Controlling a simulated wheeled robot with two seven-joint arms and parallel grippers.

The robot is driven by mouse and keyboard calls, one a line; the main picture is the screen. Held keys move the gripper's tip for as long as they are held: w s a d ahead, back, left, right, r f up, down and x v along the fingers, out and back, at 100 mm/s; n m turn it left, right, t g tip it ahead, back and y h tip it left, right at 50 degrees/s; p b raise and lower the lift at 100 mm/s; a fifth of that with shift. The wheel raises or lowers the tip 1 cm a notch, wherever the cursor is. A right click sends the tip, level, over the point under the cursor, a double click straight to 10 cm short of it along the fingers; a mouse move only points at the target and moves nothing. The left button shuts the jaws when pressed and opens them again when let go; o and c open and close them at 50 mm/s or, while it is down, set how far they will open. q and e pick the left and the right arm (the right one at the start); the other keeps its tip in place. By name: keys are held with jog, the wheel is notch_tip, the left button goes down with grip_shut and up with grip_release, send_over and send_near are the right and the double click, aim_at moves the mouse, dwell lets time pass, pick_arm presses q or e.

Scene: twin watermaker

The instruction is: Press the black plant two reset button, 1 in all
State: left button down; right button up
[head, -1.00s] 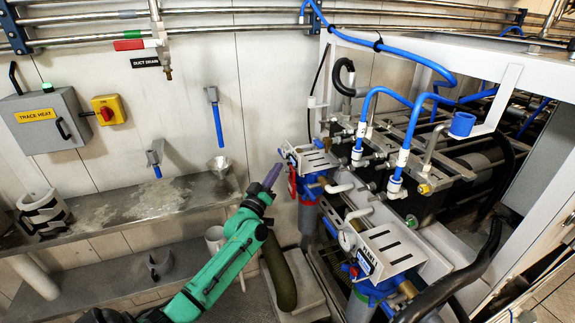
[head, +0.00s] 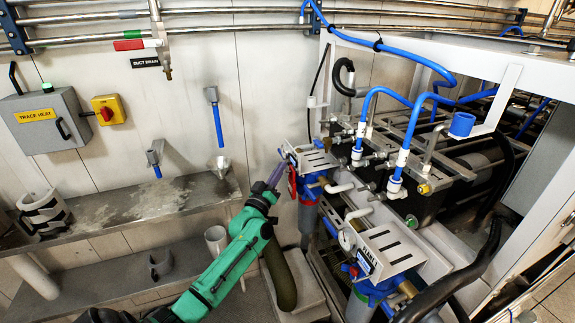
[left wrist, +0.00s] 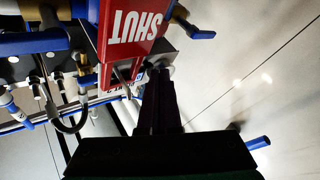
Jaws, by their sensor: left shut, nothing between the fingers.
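My left gripper (head: 276,174) is shut and empty, its narrow fingers pointing up and right at the far filter unit (head: 315,160). The fingertips are close to that unit's left end, beside its red tag (head: 292,181). In the left wrist view the dark fingers (left wrist: 160,82) end close to a grey bracket face, right beside a red tag reading SHUT (left wrist: 135,40). I cannot make out the black reset button for certain; the fingers and tag cover part of that face. Whether the tips touch anything cannot be told. My right gripper is not in view.
A second, similar filter unit (head: 385,250) stands nearer, with its own label. Blue hoses (head: 412,110) and a white frame (head: 510,85) lie to the right. A steel shelf (head: 140,203) runs along the wall at left. A dark thick hose (head: 280,280) hangs below my left forearm.

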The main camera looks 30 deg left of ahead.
pick_arm(q)
jog(key=shift+w+d, duration=0.15)
jog(key=shift+w, duration=0.05)
dwell(0.6)
jog(key=shift+s+a, duration=0.5)
jog(key=shift+s, duration=0.2)
jog(key=s+a, duration=0.1)
jog(key=s, duration=0.1)
jog(key=s+a, duration=0.1)
jog(key=s, duration=0.1)
jog(key=shift+a, duration=0.4)
dwell(0.4)
